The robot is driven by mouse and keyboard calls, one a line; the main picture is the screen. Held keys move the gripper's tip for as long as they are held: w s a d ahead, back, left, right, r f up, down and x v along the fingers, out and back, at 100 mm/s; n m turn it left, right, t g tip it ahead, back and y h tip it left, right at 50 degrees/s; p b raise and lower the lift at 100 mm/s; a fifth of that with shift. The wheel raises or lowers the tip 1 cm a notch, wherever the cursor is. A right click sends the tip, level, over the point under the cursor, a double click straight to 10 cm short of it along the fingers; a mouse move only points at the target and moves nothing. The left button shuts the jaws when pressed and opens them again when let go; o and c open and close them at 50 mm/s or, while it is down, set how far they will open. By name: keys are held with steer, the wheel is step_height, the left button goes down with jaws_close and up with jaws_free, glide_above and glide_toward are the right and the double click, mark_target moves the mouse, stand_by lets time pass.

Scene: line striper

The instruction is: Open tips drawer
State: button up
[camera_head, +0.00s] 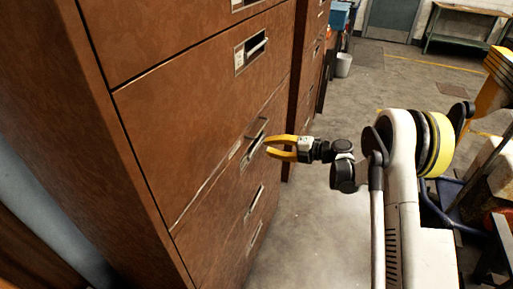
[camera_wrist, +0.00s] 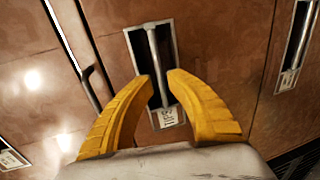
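A brown filing cabinet (camera_head: 170,110) with several drawers fills the left of the head view. My gripper (camera_head: 268,146) has yellow fingers and is at the handle (camera_head: 254,147) of a middle drawer, which looks closed. In the wrist view my gripper (camera_wrist: 160,78) is open, with its two fingertips on either side of the metal bar handle (camera_wrist: 154,55). I cannot tell whether the fingers touch the bar. A small white label (camera_wrist: 167,117) sits in the handle's frame, but its text is too small to read.
Another drawer handle (camera_head: 251,52) is above, and more are below. A second brown cabinet (camera_head: 306,70) stands beyond. Bare concrete floor (camera_head: 310,215) lies to the right. A yellow machine (camera_head: 490,85) with blue hoses is at the far right.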

mark_target(256, 145)
steer(key=b+x, duration=0.1)
steer(key=x, duration=0.4)
jaws_close()
